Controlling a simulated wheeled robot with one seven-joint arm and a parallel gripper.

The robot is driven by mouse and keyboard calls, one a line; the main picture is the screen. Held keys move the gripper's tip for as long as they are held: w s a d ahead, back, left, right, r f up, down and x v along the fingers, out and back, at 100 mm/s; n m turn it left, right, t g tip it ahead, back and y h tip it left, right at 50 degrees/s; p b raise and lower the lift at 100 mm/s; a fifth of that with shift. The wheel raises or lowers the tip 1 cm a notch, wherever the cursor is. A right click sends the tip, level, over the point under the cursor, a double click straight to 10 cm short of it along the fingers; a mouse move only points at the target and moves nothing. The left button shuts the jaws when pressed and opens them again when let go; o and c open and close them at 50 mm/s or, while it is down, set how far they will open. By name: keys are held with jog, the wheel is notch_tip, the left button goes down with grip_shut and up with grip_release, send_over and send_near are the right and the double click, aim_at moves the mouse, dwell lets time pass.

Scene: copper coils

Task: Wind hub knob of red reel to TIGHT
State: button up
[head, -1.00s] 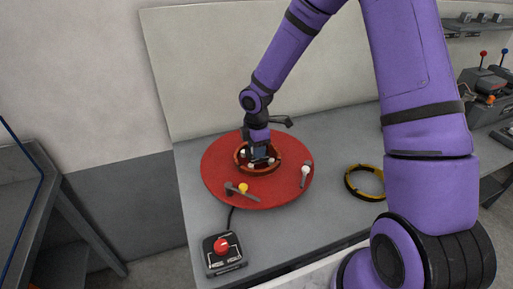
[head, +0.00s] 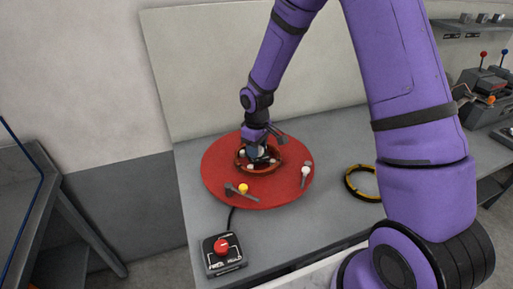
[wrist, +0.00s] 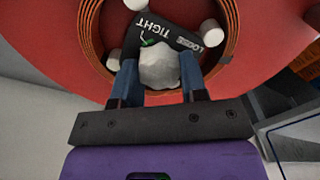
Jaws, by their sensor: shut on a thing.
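The red reel (head: 222,178) lies flat on the grey bench, with a copper coil (wrist: 88,38) around its hub. My gripper (head: 257,160) points down into the middle of the coil. In the wrist view my gripper (wrist: 160,80) has its blue fingers shut on the pale, faceted hub knob (wrist: 160,66), one on each side. A dark plate (wrist: 182,38) behind the knob reads TIGHT and LOOSE. A small green mark shows at the knob's upper edge, by the TIGHT end. In the head view the gripper mostly hides the knob.
White-capped posts (wrist: 212,32) stand close around the knob inside the coil. A yellow-knobbed lever (head: 243,188) and a white-knobbed lever (head: 305,171) sit on the reel. A red-button box (head: 222,250) stands in front. A black-and-yellow ring (head: 350,185) lies to the right.

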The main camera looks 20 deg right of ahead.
jog(key=shift+m, duration=2)
jog(key=o, duration=0.9)
jog(key=shift+r, duration=0.1)
notch_tip(320, 180, up, 11)
jog(key=shift+f, duration=0.15)
jog(key=shift+d, duration=0.1)
